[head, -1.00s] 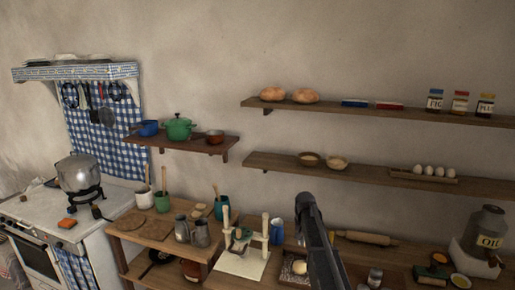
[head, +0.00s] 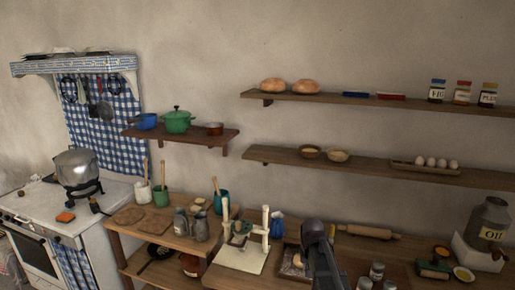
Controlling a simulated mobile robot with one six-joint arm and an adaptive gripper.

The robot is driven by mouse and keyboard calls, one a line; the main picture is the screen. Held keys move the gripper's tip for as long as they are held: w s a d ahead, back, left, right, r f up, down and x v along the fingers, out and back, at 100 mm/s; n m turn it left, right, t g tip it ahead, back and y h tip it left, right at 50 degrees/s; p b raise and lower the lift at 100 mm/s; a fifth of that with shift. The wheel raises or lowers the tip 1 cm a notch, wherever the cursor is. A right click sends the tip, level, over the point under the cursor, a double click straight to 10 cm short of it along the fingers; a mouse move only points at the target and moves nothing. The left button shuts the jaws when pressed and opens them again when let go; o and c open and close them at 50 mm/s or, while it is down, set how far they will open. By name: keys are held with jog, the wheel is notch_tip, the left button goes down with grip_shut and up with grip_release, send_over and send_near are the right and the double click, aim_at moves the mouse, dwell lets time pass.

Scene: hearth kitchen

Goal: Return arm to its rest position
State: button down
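My arm shows in the head view as a dark link rising from the bottom edge, right of the middle, in front of the wooden counter (head: 225,278). The part in view ends a little above the counter top. I cannot make out my gripper's fingers, so I cannot tell whether it is open or shut or holds anything. The arm hides part of the counter and part of the tray with pale food (head: 290,262).
A white stand with posts (head: 240,258) is left of the arm, a rolling pin (head: 368,232) right. Small jars (head: 377,271) stand close to the arm. An oil can (head: 489,222) is at far right. Wall shelves (head: 350,167) hang above. A stove (head: 35,215) stands left.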

jog(key=s+f+n+b, duration=0.1)
jog(key=s+f+b, duration=0.2)
jog(key=s, duration=1.3)
jog(key=shift+a+f+n, duration=0.15)
jog(key=shift+f+n, duration=0.25)
jog(key=shift+f, duration=0.15)
jog(key=shift+w, duration=0.1)
